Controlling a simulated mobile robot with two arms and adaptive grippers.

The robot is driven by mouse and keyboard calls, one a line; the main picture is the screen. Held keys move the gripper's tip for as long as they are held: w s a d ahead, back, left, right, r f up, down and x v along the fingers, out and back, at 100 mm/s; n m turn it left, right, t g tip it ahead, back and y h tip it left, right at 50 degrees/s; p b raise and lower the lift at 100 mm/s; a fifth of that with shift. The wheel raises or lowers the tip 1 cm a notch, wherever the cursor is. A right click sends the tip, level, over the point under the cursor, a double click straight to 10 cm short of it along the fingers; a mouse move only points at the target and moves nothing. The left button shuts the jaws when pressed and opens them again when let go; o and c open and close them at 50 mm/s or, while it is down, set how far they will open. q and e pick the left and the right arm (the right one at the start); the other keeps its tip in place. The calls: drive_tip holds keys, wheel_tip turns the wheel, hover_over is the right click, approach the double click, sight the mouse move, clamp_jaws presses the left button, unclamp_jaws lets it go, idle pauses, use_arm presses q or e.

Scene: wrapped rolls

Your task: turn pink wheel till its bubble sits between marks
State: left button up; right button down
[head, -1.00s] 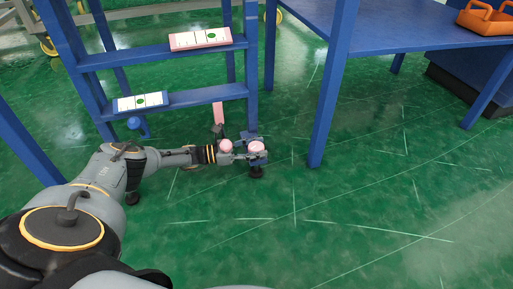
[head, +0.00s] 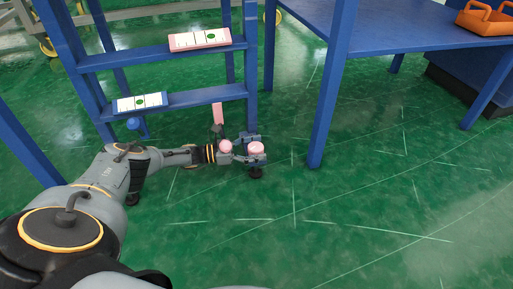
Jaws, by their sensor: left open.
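A pink-edged bubble gauge (head: 185,42) with a white face and dark marks sits on the upper blue rail; its green bubble (head: 210,38) lies right of the gauge's middle. A pink round wheel (head: 256,148) is low down by the right leg of the blue frame, above a dark foot. My left gripper (head: 250,148) is open at this wheel, with its fingers close around it; contact is too small to tell. A second pink round piece (head: 225,146) shows just left, by the gripper's body. My right gripper is out of view.
A blue-edged gauge (head: 125,106) with a green bubble sits on the lower rail (head: 205,97), and a blue knob (head: 134,124) is below it. A blue table (head: 400,38) carries an orange tray (head: 490,20). The green floor (head: 350,220) to the right is clear.

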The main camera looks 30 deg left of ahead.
use_arm(q)
drive_tip(key=v, duration=1.2)
